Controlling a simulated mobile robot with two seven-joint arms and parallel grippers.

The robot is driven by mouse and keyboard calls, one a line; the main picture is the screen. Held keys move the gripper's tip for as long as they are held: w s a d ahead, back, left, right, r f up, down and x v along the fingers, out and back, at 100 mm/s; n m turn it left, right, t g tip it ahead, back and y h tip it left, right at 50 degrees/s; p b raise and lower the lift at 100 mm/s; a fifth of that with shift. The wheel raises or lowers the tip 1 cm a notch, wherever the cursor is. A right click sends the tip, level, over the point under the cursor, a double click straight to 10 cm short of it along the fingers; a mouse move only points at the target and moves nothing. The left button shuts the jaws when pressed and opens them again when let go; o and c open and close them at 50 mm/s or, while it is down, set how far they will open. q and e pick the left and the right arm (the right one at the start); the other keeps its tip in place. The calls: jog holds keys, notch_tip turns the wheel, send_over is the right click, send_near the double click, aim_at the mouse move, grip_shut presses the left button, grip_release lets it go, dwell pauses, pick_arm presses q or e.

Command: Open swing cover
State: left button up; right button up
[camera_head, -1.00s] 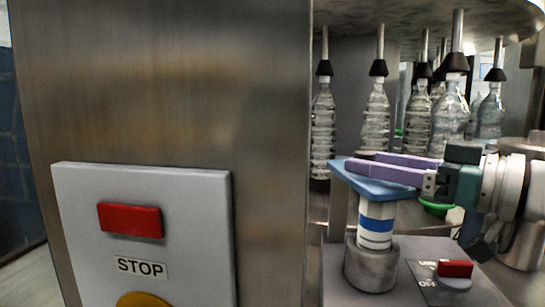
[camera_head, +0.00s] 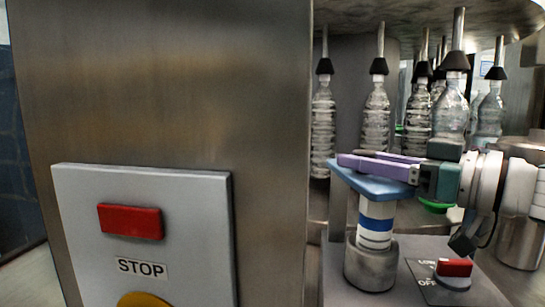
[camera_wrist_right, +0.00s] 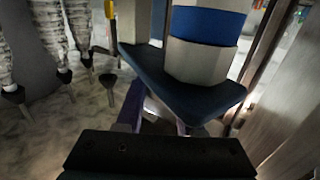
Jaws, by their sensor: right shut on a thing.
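The swing cover is a flat blue plate (camera_head: 372,186) on top of a white post with a blue band (camera_head: 376,225), seated in a grey metal collar (camera_head: 371,265). In the right wrist view the plate's dark blue underside (camera_wrist_right: 165,85) fills the middle, with the banded post (camera_wrist_right: 205,40) beyond it. My right gripper (camera_head: 350,158) reaches in from the right, its purple fingers lying at the plate's upper side and left end. It is shut on the plate; the exact contact is partly hidden. My left gripper is out of view.
Clear bottles (camera_head: 375,118) hang in a row behind the cover. A steel cabinet (camera_head: 170,80) with a red button (camera_head: 130,220) and STOP label stands at left. A red switch (camera_head: 454,268) sits on the panel right of the post.

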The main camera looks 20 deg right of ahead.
grip_shut()
dwell(0.8)
